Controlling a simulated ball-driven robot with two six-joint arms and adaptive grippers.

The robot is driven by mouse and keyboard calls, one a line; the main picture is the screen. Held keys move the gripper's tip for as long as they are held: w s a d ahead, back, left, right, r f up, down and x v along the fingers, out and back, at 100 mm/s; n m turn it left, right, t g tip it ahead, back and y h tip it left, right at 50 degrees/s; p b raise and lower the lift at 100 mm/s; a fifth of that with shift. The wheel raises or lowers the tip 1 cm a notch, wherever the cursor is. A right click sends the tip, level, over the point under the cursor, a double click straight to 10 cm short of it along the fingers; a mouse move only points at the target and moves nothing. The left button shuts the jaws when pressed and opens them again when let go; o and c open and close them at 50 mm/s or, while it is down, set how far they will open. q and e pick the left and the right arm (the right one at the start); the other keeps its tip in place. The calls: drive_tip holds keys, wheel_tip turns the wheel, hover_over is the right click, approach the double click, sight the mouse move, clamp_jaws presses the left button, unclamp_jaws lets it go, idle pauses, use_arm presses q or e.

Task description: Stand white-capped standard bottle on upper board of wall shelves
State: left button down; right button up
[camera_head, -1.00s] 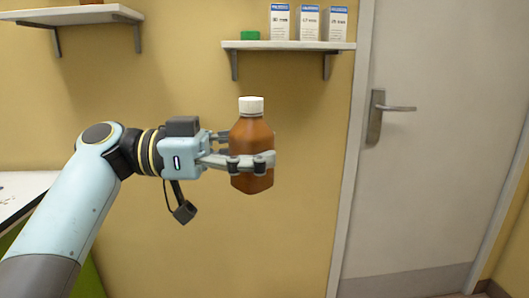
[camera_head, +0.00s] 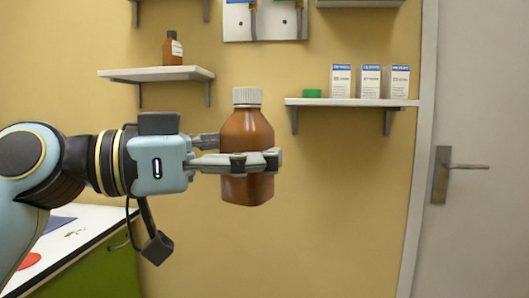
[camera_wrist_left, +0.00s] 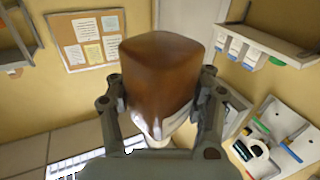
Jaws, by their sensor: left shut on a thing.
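The brown white-capped bottle (camera_head: 247,137) is upright in my left gripper (camera_head: 262,162), in mid-air in front of the yellow wall. The gripper's fingers are shut around its body, and the white cap stands clear above them. My right gripper is not in view.
The right board bears several small white-blue boxes (camera_head: 370,81) and a green item (camera_head: 312,93). A tool panel (camera_head: 265,22) hangs above. A white counter (camera_head: 75,250) with a green cabinet is at lower left. A grey door (camera_head: 475,150) is on the right.

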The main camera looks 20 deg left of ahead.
use_arm(q)
drive_tip(key=shift+w+d+f+m+g+h, duration=0.4)
drive_tip(key=shift+w+d+f+m+g, duration=0.8)
drive_tip(key=shift+f+m+g, duration=2.2)
drive_tip(key=shift+w+d+f+m+g+h, duration=0.4)
drive_tip(key=shift+w+d+f+m+g, duration=1.35)
drive_tip(key=shift+g, duration=3.25)
drive_tip(key=s+a+f+n+t+h, duration=0.1)
drive_tip(key=s+a+f+n+t, duration=0.3)
drive_tip(key=f, duration=0.5)
drive_tip(key=s+a+f+n+t, duration=0.2)
drive_tip(key=s+a+f+t, duration=0.45)
drive_tip(key=f, duration=0.35)
drive_tip(key=w+a+r+n+t+y, duration=0.2)
drive_tip(key=w+r+n+t+y, duration=0.1)
drive_tip(key=r, duration=0.6)
drive_tip(key=w+a+r+n+t+y, duration=0.3)
drive_tip(key=r+n+t+y, duration=0.2)
drive_tip(key=r+t, duration=0.4)
drive_tip(key=shift+a+n+y, duration=0.35)
drive_tip(key=shift+n+y, duration=0.05)
drive_tip(key=shift+n, duration=0.45)
